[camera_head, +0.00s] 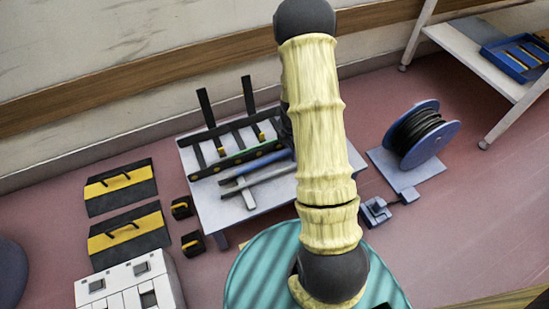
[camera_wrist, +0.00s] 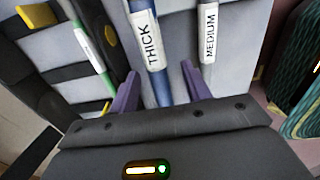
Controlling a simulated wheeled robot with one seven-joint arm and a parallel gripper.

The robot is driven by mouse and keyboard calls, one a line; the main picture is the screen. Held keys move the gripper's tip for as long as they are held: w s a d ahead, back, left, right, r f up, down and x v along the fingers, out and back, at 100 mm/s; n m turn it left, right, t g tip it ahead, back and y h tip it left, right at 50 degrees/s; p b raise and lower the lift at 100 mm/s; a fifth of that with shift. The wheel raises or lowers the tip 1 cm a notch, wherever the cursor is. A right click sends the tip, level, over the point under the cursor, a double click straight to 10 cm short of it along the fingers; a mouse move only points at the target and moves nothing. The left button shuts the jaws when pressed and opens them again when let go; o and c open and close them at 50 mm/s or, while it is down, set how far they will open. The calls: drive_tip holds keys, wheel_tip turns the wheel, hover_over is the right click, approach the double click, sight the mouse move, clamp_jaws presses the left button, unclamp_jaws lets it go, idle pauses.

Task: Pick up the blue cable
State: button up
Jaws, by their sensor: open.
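The blue cable (camera_wrist: 162,90) carries a white label reading THICK in the wrist view. My gripper (camera_wrist: 160,82) is open, with one purple finger on each side of this cable. I cannot tell whether either finger touches it. In the head view the blue cable (camera_head: 254,167) lies on the grey table (camera_head: 213,206), its right end hidden behind my arm. My gripper is hidden behind the arm there.
A grey cable (camera_wrist: 208,45) labelled MEDIUM lies right of the blue one, and a green cable (camera_wrist: 92,55) lies left. A black rack (camera_head: 207,165) stands on the table. A cable reel (camera_head: 444,139) stands to the right.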

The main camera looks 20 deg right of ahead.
clamp_jaws()
wheel_tip(320, 180, up, 10)
drive_tip(key=p, duration=0.6)
idle(0.5)
